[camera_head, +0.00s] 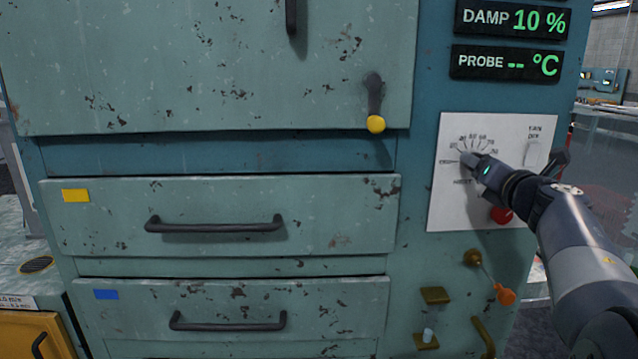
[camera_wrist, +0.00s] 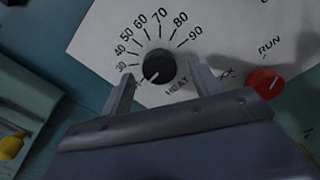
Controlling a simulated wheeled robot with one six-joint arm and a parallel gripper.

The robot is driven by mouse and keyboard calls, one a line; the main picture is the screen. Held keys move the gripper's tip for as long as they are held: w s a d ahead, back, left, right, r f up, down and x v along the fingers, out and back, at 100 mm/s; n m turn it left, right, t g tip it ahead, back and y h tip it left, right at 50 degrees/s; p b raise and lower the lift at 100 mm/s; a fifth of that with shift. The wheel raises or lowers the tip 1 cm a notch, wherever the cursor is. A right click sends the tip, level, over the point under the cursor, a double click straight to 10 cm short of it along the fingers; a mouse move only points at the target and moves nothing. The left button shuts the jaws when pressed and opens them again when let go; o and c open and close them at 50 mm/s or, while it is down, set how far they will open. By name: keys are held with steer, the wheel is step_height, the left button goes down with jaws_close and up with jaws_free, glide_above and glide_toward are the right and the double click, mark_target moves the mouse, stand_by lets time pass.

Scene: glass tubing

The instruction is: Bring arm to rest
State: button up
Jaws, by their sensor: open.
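My gripper (camera_wrist: 160,88) is open in the wrist view, with one finger on each side of the black heat knob (camera_wrist: 159,67). A gap shows between the fingers and the knob. The knob's white mark points to the lower left, near the low end of the printed scale. In the head view my arm (camera_head: 575,240) reaches in from the right, and my gripper (camera_head: 466,160) is at the white control panel (camera_head: 448,205). The gripper covers the knob in that view.
A red run knob (camera_wrist: 265,82) sits right of the heat knob. Left of the panel are a yellow-tipped lever (camera_head: 376,124) and drawers with dark handles (camera_head: 215,225). Below it are an orange-tipped lever (camera_head: 505,295) and brass fittings (camera_head: 435,296). Displays (camera_head: 512,20) are above.

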steer(key=shift+w, duration=0.85)
steer(key=shift+s, duration=0.1)
